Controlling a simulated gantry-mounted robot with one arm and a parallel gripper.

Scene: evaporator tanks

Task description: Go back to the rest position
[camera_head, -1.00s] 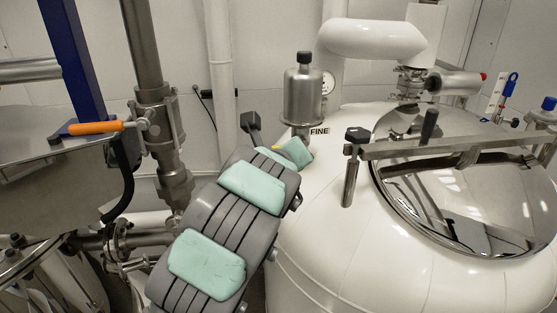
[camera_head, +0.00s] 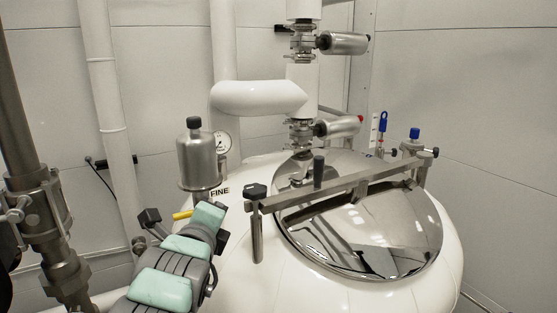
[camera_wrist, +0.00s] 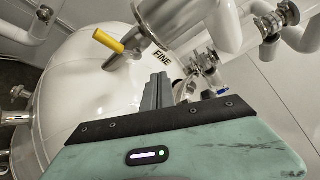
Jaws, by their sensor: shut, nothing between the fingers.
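My arm, grey with mint-green pads, reaches up from the lower left in the head view, beside the left flank of the white tank (camera_head: 225,285). Its fingers cannot be made out there. In the wrist view, my gripper (camera_wrist: 158,88) shows as two grey fingers close together, shut and empty. They stand in front of the white tank (camera_wrist: 90,85), near the FINE label (camera_wrist: 162,62). I cannot tell how far they are from the tank's surface.
A yellow handle (camera_wrist: 108,40) sticks out near the fingers. A steel cylinder (camera_head: 196,155), a gauge (camera_head: 223,142) and a lid bar (camera_head: 335,185) over the shiny lid (camera_head: 370,235) rise from the tank. Steel piping (camera_head: 45,215) stands at the left.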

